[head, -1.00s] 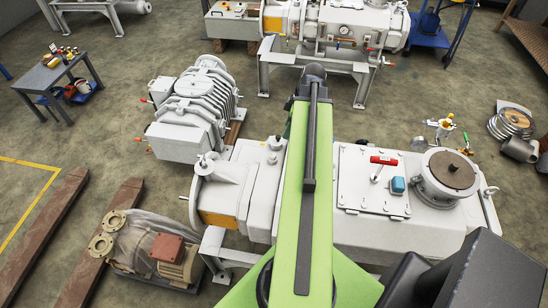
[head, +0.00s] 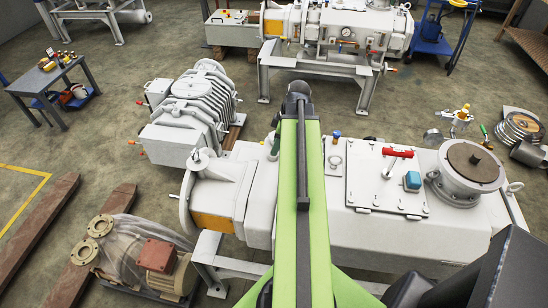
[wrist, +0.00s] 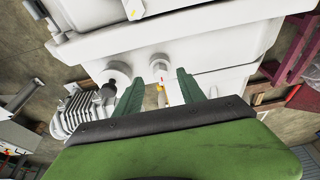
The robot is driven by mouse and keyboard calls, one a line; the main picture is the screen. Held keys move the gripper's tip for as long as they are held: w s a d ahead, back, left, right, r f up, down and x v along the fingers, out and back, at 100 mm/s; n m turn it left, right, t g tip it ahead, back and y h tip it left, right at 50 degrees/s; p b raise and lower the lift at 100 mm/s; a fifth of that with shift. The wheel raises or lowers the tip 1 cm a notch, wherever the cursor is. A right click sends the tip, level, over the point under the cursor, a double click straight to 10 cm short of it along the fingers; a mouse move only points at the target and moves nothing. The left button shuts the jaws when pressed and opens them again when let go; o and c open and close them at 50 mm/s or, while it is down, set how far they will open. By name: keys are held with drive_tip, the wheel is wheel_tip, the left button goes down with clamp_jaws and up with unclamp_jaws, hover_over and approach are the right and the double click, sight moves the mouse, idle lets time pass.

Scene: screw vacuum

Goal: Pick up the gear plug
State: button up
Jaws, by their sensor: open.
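My gripper (wrist: 159,77) is open, its two green fingers apart at the white pump housing (wrist: 190,40) in the wrist view. Between the fingers are a pale round fitting (wrist: 158,62) and a small yellow-orange piece (wrist: 161,96). I cannot tell whether either is the gear plug. Nothing is visibly held. In the head view my green arm reaches over the near white pump (head: 355,225) and hides part of its top. A small blue-topped fitting (head: 336,134) shows just right of the arm; I cannot tell if it is the plug.
A ribbed unit (head: 190,110) stands behind left, a wrapped motor pump (head: 145,255) front left.

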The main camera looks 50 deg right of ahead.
drive_tip(key=b+x, duration=0.2)
drive_tip(key=x, duration=0.1)
drive_tip(key=shift+f, duration=0.1)
drive_tip(key=shift+a, duration=0.1)
drive_tip(key=shift+c, duration=0.5)
clamp_jaws()
